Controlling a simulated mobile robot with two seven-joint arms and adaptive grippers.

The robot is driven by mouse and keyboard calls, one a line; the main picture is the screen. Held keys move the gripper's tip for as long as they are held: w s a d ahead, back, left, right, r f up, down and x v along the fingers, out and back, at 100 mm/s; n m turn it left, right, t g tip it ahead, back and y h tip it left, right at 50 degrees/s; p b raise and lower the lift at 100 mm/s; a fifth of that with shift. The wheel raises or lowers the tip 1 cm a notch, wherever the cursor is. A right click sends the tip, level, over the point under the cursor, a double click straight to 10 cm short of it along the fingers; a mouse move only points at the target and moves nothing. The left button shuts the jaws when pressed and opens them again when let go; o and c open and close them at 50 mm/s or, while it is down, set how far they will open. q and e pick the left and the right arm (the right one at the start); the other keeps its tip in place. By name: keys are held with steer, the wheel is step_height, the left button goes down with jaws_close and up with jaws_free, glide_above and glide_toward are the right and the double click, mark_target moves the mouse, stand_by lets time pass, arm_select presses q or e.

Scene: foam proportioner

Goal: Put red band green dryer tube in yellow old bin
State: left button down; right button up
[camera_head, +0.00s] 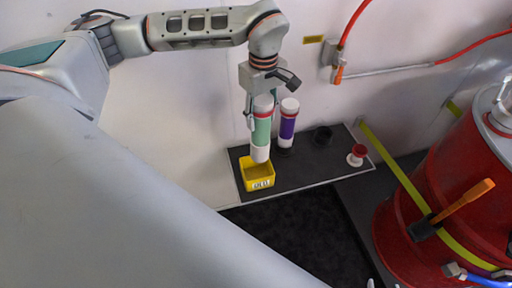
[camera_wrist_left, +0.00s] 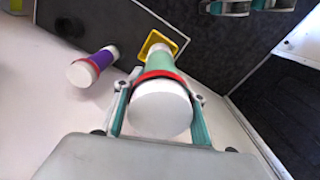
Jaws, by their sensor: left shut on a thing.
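The green dryer tube (camera_head: 261,132) has a red band near its white top cap and a white lower end. My left gripper (camera_head: 262,103) is shut on it near the top and holds it upright. In the left wrist view the tube (camera_wrist_left: 160,92) sits between the two fingers (camera_wrist_left: 160,108), its white cap facing the camera. The yellow bin (camera_head: 258,174) stands on the dark shelf with a label on its front. The tube's lower end overlaps the bin's back rim in the head view; I cannot tell its height above the bin. In the wrist view the bin (camera_wrist_left: 150,43) shows partly behind the tube. My right gripper is not identifiable.
A purple tube (camera_head: 287,124) with white ends stands just right of the green tube; it also shows in the wrist view (camera_wrist_left: 92,66). A black round holder (camera_head: 322,136) and a red and white spool-like piece (camera_head: 356,155) are further right. A red drum (camera_head: 440,190) stands at the right.

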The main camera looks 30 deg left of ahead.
mark_target(256, 147)
arm_select(q)
steer(key=r+n, duration=0.1)
steer(key=n, duration=0.1)
steer(key=a+n, duration=0.1)
steer(key=n, duration=0.1)
steer(key=w+r+n+b, duration=0.1)
steer(key=n, duration=0.1)
steer(key=shift+a+r, duration=0.35)
steer(key=shift+a+r+n, duration=0.25)
steer(key=shift+r+n, duration=0.15)
steer(key=shift+n, duration=0.6)
steer(key=shift+f, duration=0.15)
steer(key=shift+n, duration=0.3)
step_height(256, 147, down, 20)
steer(key=shift+w+r+b, duration=0.1)
steer(key=shift+r+b, duration=0.15)
steer(key=shift+b, duration=0.25)
steer(key=shift+f, duration=0.1)
steer(key=c, duration=1.3)
jaws_free()
steer(key=shift+o, duration=0.3)
